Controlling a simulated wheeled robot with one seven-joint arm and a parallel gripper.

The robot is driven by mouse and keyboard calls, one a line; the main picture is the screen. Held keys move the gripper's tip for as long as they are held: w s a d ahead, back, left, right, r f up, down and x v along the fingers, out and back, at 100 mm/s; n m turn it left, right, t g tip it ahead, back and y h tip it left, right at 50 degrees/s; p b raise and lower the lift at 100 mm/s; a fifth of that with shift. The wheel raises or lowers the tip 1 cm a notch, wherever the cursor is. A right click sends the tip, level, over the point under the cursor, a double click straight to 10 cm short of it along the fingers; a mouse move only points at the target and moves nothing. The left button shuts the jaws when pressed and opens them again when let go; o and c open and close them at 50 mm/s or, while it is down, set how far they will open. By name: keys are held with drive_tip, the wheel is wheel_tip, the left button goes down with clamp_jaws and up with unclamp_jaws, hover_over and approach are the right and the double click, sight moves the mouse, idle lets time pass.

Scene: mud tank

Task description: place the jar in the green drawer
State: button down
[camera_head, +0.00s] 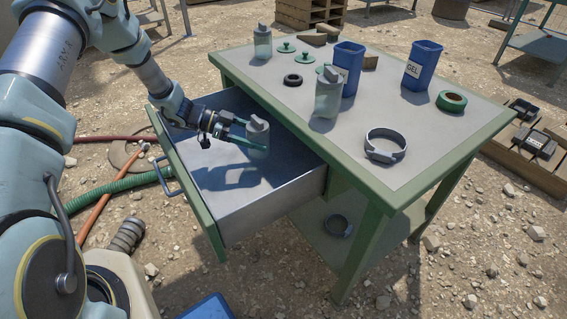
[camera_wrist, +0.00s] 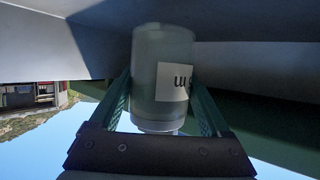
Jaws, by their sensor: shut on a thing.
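The jar (camera_head: 257,137) is a translucent grey-green cylinder with a grey cap. My gripper (camera_head: 243,136) is shut on it and holds it upright inside the open green drawer. In the wrist view the jar (camera_wrist: 162,75) stands between the two green fingers, and part of a white label with dark letters shows. The green drawer (camera_head: 184,190) is pulled out from the green table and has a grey metal inside. A shadow lies on the drawer floor under the jar. I cannot tell whether the jar's base touches that floor.
The table top (camera_head: 345,150) holds a similar jar (camera_head: 328,95), another jar (camera_head: 262,42), blue GEL containers (camera_head: 422,66), a green tape roll (camera_head: 451,101) and a metal ring clamp (camera_head: 385,146). Hoses (camera_head: 120,190) lie on the ground left of the drawer. The drawer's front part is empty.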

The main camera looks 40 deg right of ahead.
drive_tip(key=s, duration=0.4)
drive_tip(key=s+d+p, duration=0.1)
drive_tip(key=s, duration=0.2)
drive_tip(key=s+d, duration=0.1)
drive_tip(key=s, duration=0.3)
drive_tip(key=shift+s+d, duration=0.25)
drive_tip(key=shift+s, duration=0.05)
drive_tip(key=shift+s+d, duration=0.1)
drive_tip(key=shift+s, duration=0.35)
drive_tip(key=shift+f+p, duration=0.3)
drive_tip(key=shift+f, duration=1.45)
drive_tip(key=shift+f, duration=0.15)
unclamp_jaws()
